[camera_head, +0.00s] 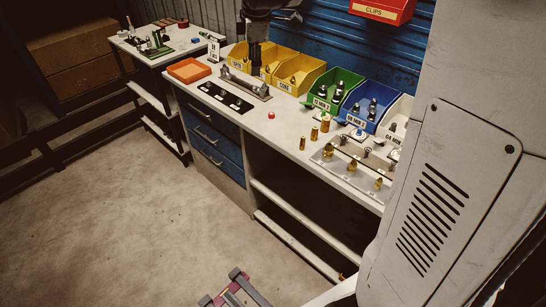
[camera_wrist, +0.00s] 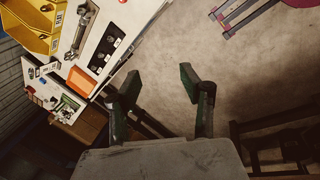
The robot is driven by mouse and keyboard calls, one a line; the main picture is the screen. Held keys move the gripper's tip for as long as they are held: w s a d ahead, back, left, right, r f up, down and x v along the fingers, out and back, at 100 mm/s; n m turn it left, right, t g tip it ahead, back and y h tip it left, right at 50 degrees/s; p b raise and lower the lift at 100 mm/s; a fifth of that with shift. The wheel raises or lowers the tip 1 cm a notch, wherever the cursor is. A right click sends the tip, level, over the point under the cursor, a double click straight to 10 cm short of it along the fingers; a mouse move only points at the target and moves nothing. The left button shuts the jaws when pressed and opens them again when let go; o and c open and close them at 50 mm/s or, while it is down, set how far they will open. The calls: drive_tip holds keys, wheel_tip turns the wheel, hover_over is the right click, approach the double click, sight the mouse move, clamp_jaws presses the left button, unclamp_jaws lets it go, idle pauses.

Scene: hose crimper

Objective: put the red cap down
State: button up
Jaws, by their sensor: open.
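A small red cap (camera_head: 271,114) sits on the white worktop (camera_head: 240,122), behind its front edge, with clear surface around it. In the wrist view a bit of red (camera_wrist: 122,1) at the top edge may be the same cap. My gripper (camera_wrist: 159,84) is open in the wrist view, its two green-padded fingers apart with only floor showing between them. It holds nothing and appears to be off the front side of the worktop. I cannot make out my gripper in the head view.
Yellow bins (camera_head: 295,75), a green bin (camera_head: 334,90) and a blue bin (camera_head: 369,104) line the back. Brass fittings (camera_head: 314,132) stand right of the cap. An orange tray (camera_head: 189,70) and a black slotted strip (camera_head: 225,97) lie left. Open floor (camera_head: 150,215) is in front.

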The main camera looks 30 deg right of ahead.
drive_tip(key=s+a+m+t, duration=0.1)
drive_tip(key=s+a+m, duration=0.25)
drive_tip(key=s, duration=0.45)
drive_tip(key=s+a+m+t, duration=0.1)
drive_tip(key=s+a+m, duration=0.25)
drive_tip(key=s, duration=0.45)
drive_tip(key=s+a+f+m+t, duration=0.1)
drive_tip(key=s+f+m, duration=0.2)
drive_tip(key=s, duration=0.4)
drive_tip(key=s+a+f+m, duration=0.1)
drive_tip(key=s+f+m, duration=0.2)
drive_tip(key=s, duration=0.3)
drive_tip(key=shift+s+a+m+t, duration=0.3)
drive_tip(key=shift+s+m+t, duration=0.1)
drive_tip(key=shift+m, duration=0.3)
drive_tip(key=shift+f, duration=0.15)
wheel_tip(320, 180, down, 8)
drive_tip(key=b, duration=0.8)
drive_tip(key=shift+f, duration=0.15)
drive_tip(key=shift+o, duration=0.3)
